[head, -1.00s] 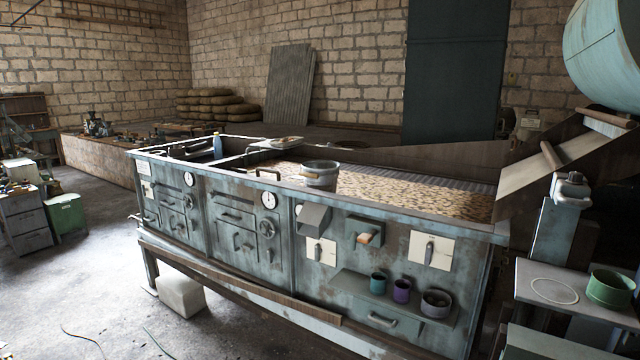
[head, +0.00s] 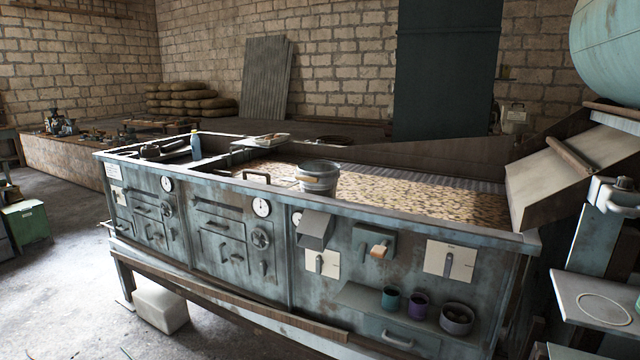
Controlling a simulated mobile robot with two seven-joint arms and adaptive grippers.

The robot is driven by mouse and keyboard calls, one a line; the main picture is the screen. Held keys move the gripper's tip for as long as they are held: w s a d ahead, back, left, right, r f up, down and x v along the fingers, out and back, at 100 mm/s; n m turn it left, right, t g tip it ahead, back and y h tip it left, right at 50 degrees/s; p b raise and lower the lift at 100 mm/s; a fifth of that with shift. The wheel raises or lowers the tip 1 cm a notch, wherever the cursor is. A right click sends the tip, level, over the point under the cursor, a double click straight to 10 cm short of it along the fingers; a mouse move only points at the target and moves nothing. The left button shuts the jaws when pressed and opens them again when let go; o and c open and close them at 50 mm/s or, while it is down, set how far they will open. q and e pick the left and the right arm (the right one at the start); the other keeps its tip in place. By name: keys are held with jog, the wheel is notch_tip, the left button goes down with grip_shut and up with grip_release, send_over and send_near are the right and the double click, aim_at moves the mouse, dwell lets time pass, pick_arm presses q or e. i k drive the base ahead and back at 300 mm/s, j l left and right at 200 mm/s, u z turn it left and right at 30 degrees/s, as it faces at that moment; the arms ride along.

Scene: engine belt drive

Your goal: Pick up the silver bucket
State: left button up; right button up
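The silver bucket (head: 318,179) stands upright on the near rim of the long blue-grey machine (head: 225,215), around the middle of its length. It is grey metal with an open top and a tan patch low on its near side. Behind it lies a bed of brown, grainy pieces (head: 400,192). Neither of my grippers shows in the head view.
A blue bottle (head: 195,145) stands at the far left end. A chute (head: 565,165) rises at the right. Open floor (head: 60,285) lies at the left.

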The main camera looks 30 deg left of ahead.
aim_at(320, 169)
jog(key=i+j+z, duration=0.15)
jog(key=j+z, duration=0.15)
jog(key=j, duration=1.1)
jog(key=j+z, duration=0.25)
jog(key=j, duration=1.15)
jog(key=j+z, duration=0.3)
jog(key=j, duration=1.1)
jog(key=k, duration=0.05)
